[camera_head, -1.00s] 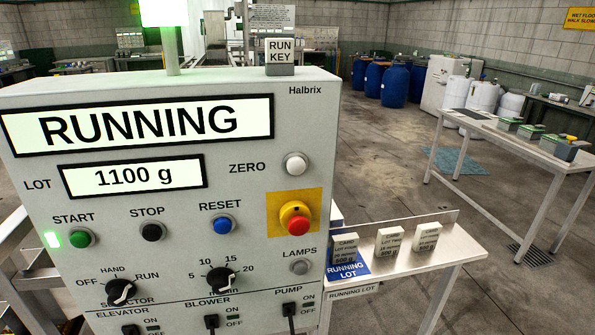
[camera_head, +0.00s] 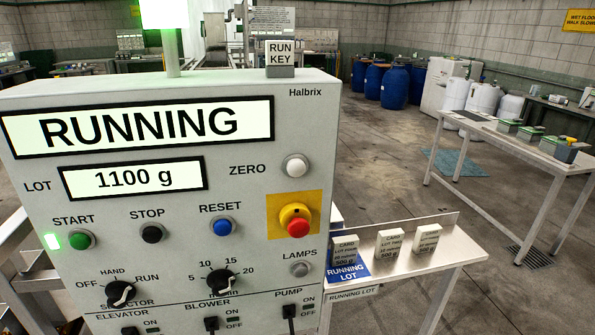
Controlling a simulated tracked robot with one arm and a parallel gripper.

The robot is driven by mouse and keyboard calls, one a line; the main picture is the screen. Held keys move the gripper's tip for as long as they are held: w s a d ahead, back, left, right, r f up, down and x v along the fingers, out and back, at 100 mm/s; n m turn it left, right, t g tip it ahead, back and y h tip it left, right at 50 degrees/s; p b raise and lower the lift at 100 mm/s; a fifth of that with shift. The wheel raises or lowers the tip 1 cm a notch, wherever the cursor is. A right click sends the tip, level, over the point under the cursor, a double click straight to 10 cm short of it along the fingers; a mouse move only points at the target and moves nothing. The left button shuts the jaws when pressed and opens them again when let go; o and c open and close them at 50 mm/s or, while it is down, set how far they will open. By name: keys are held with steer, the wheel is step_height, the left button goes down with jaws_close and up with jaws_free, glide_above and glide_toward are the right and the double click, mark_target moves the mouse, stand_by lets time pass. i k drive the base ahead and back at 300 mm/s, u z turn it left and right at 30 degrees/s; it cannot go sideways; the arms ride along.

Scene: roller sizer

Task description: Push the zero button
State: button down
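The zero button (camera_head: 295,166) is a round white-grey button at the upper right of a grey control panel (camera_head: 300,110), with the label ZERO to its left. Nothing touches it. The panel's large display (camera_head: 140,126) reads RUNNING, and the lot display (camera_head: 134,179) below it reads 1100 g. My gripper does not show in this view.
A red emergency stop (camera_head: 297,222) on a yellow plate sits just below the zero button. The blue reset button (camera_head: 222,227) is to its lower left. A RUN KEY block (camera_head: 280,57) stands on the panel's top. A metal shelf (camera_head: 420,268) with cards is at right.

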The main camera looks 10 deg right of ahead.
mark_target(296, 166)
steer(key=u, duration=1.1)
steer(key=i, duration=0.5)
steer(key=z, duration=0.9)
